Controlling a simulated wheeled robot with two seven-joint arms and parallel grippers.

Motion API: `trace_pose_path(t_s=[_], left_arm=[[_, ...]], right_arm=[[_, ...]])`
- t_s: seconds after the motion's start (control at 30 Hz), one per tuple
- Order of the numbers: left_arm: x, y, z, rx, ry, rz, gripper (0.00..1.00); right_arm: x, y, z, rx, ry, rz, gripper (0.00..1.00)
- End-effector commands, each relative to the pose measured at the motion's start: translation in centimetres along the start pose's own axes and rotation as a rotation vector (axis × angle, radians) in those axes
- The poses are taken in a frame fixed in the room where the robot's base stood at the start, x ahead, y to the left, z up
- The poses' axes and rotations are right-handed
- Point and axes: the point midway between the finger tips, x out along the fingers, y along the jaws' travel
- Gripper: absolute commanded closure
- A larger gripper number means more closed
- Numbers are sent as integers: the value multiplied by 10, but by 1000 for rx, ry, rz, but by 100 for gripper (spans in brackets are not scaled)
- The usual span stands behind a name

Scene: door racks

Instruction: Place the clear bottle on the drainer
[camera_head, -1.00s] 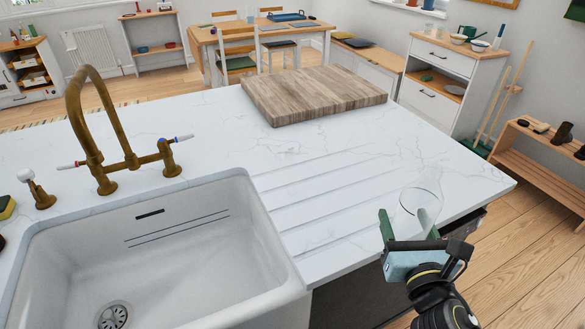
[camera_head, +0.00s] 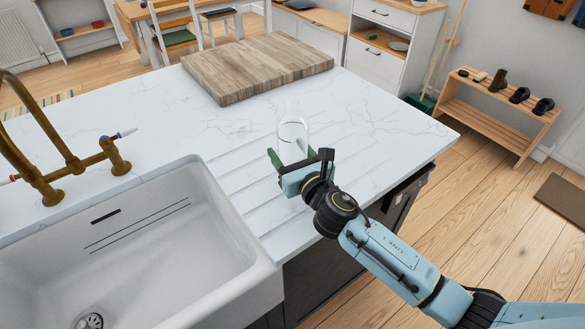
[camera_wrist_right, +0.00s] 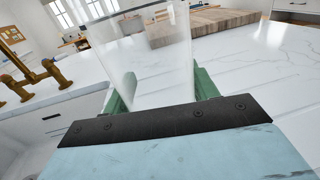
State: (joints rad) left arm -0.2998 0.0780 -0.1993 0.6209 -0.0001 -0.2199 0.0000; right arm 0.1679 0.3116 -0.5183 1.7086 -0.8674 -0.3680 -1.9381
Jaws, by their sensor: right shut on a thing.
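The clear bottle (camera_head: 292,130) is see-through and looks upright in the head view, just above or on the grooved drainer area (camera_head: 235,180) of the white worktop. I cannot tell whether its base touches the surface. My right gripper (camera_head: 292,158) is shut on it, with green fingers on both sides. In the right wrist view the bottle (camera_wrist_right: 145,65) stands between the green fingers (camera_wrist_right: 160,90) and hides part of the worktop. My left gripper is not in view.
A white sink (camera_head: 150,235) with a brass tap (camera_head: 60,155) lies left of the drainer. A wooden board (camera_head: 258,68) lies behind it. The worktop's right edge (camera_head: 425,155) is close to my right arm. The worktop right of the bottle is clear.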

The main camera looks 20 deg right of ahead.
Motion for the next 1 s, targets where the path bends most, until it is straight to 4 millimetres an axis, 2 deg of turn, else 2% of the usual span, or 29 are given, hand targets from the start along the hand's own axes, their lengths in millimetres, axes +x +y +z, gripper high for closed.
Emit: trace_pose_path(t_s=[0.03, 0.17, 0.4, 0.8, 0.83, 0.97, 1.0], left_arm=[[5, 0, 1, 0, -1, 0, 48], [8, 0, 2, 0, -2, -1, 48], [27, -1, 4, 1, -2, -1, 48], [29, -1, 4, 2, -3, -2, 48], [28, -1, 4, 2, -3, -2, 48], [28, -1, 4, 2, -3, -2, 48], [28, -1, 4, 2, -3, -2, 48]], right_arm=[[0, 0, -7, 1, -2, -2, 72], [0, 0, -14, 1, -2, -1, 72], [0, 0, -46, 2, -1, -2, 72], [0, -1, -50, -2, -2, -1, 72], [0, -1, -49, -2, -2, -1, 38], [0, -1, -49, -2, -2, -1, 21], [0, -1, -49, -2, -2, -1, 20]])
